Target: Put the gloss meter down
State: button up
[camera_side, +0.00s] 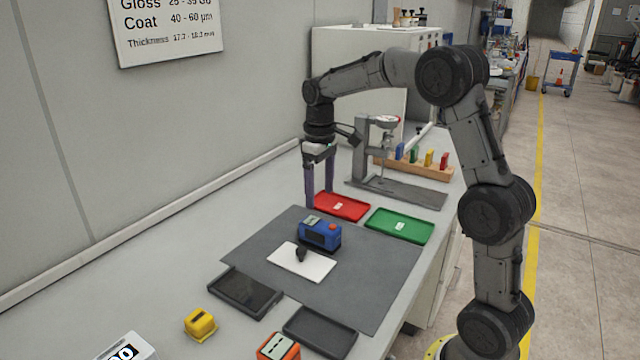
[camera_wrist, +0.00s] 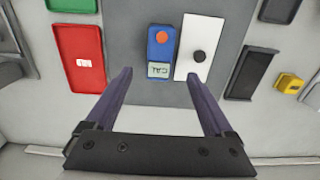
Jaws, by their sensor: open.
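A blue box-shaped device with a small display and an orange-red button, which I take for the gloss meter (camera_side: 320,233), sits on the grey mat (camera_side: 370,270). It stands beside or against a white panel (camera_side: 315,267) with a dark knob; a slight overlap cannot be ruled out. In the wrist view the blue device (camera_wrist: 160,52) lies left of the white panel (camera_wrist: 187,65), its display towards my gripper (camera_wrist: 159,75). My gripper (camera_side: 319,198) points down, open and empty, near the red tray. It is apart from the device.
A red tray (camera_side: 343,207) and a green tray (camera_side: 400,226) lie behind the device. Two dark trays (camera_side: 245,291) (camera_side: 320,332) lie in front, near a yellow block (camera_side: 200,323) and an orange device (camera_side: 279,348). A grey stand (camera_side: 361,160) rises behind my gripper.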

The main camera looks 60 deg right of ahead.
jog(key=s+a+r+t, duration=0.1)
jog(key=s+a+r, duration=0.3)
jog(key=r, duration=0.1)
jog(key=s+a+t, duration=0.1)
jog(key=s+a, duration=0.2)
jog(key=s, duration=0.3)
jog(key=s+a+f+t, duration=0.1)
jog(key=s+a+t, duration=0.1)
jog(key=s+a, duration=0.2)
jog(key=s+a+t, duration=0.1)
jog(key=s+a, duration=0.2)
jog(key=s, duration=0.6)
jog(key=shift+s+a+f, duration=0.15)
jog(key=shift+s, duration=0.15)
jog(key=shift+o, duration=0.4)
jog(key=shift+s+a+f+t, duration=0.1)
jog(key=shift+s+f+t, duration=0.2)
jog(key=shift+s, duration=0.05)
